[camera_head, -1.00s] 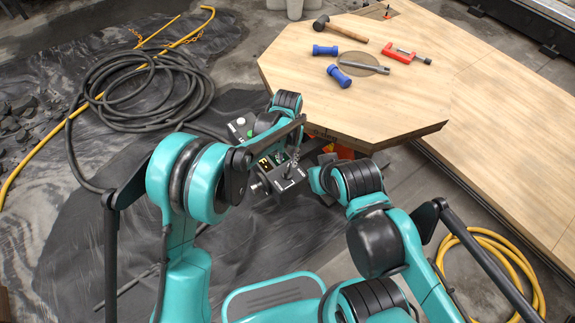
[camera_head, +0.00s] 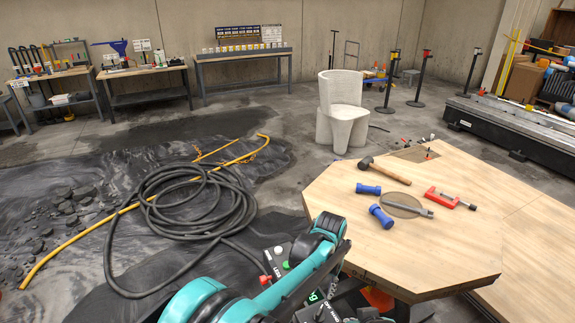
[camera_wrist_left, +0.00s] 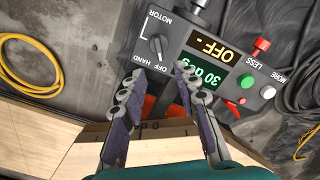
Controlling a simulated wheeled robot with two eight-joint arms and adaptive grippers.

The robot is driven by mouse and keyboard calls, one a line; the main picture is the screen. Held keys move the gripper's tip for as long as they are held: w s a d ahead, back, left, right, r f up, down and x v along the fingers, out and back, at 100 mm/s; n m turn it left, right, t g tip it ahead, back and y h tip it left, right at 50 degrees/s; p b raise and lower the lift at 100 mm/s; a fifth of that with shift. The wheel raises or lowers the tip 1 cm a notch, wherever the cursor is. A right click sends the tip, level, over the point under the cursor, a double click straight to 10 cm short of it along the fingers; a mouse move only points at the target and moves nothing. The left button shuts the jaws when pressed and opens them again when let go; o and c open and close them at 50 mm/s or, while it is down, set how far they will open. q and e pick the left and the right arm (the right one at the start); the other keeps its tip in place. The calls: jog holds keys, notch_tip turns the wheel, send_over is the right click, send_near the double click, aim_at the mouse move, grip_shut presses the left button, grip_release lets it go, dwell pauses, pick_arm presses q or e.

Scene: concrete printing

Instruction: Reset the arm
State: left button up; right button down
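My left arm (camera_head: 222,302) comes in at the bottom of the head view, its teal and black links bent over a control panel (camera_head: 275,262). In the left wrist view my left gripper (camera_wrist_left: 160,88) is open, its two grey fingers apart with nothing held between them. The control panel (camera_wrist_left: 225,55) lies beyond the fingertips there, with lit displays reading "OFF" and "30 deg", a motor knob, and red, green and white buttons. Whether the fingertips touch the panel cannot be told. My right gripper is not in view.
A wooden platform (camera_head: 330,205) carries a hammer (camera_head: 383,173), blue-handled tools (camera_head: 381,215) and a red clamp (camera_head: 445,198). A black hose coil (camera_head: 190,225) lies on the left floor. A pale chair-like form (camera_head: 342,108) and workbenches (camera_head: 245,68) stand farther back.

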pick_arm(q)
jog(key=s+a+r+n+t+h, duration=0.1)
jog(key=s+a+r+n, duration=0.1)
jog(key=a+r, duration=0.55)
jog(key=s+a+r+n+t, duration=0.15)
jog(key=a+r, duration=0.25)
jog(key=a, duration=0.6)
jog(key=s+a+n+t+y, duration=0.1)
jog(key=s+a+n+t, duration=0.2)
jog(key=s+a, duration=1.1)
jog(key=shift+a+f+t, duration=0.3)
jog(key=shift+a+t, duration=0.45)
jog(key=shift+a, duration=0.1)
